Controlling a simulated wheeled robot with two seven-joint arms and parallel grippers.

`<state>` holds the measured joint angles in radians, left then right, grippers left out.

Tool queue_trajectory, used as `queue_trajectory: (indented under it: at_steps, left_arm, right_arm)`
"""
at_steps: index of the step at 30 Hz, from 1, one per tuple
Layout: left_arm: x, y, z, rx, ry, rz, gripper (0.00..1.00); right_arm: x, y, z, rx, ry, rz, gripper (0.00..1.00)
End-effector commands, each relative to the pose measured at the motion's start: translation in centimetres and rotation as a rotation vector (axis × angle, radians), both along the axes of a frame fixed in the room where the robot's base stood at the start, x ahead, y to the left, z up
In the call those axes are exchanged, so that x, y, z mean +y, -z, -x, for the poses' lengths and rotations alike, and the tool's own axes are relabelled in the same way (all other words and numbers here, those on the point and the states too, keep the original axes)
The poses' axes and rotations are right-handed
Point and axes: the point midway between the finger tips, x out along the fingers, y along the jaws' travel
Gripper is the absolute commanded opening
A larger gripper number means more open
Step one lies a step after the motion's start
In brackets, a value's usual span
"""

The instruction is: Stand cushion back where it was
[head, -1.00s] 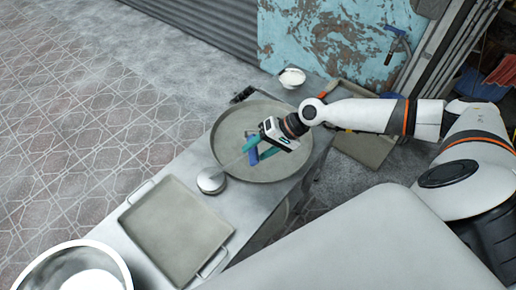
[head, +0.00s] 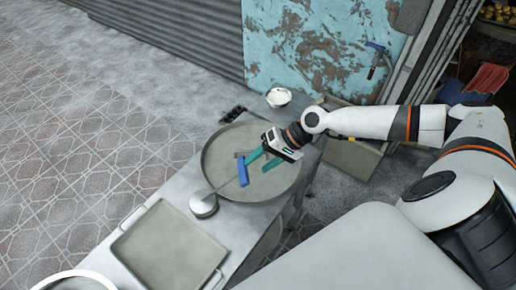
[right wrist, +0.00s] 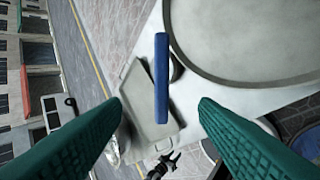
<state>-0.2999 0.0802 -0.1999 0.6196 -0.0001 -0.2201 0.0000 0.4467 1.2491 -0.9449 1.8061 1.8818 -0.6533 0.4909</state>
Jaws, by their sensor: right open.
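What I take for the cushion is a round pale pad (head: 204,205) with a thin rod and a blue handle (head: 243,170). The pad is on the table between the round pan and the rectangular tray. The rod runs up and right, so the handle shows over the pan; I cannot tell whether the rod is upright or tilted. My right gripper (head: 260,161) is open, with teal fingers just right of the handle. In the right wrist view the blue handle (right wrist: 162,80) shows beyond and between the spread fingers, apart from both. My left gripper is out of view.
The large round pan (head: 285,185) is beneath my right gripper. A rectangular tray (head: 170,245) lies on the table at lower left. A white bowl (head: 278,97) stands behind the pan. A blue peeling wall (head: 320,45) is at the back. Open paved floor (head: 80,150) lies left.

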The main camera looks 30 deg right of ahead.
Motion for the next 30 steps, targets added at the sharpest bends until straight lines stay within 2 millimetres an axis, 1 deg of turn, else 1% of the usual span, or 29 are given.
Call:
queue_trajectory:
  at_steps: [19,30]
  left_arm:
    - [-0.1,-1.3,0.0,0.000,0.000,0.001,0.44]
    - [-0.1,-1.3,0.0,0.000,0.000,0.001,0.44]
  right_arm:
    - [-2.1,-2.3,1.0,0.002,0.001,0.000,0.55]
    - [-2.3,-2.5,1.0,0.000,0.000,0.001,0.55]
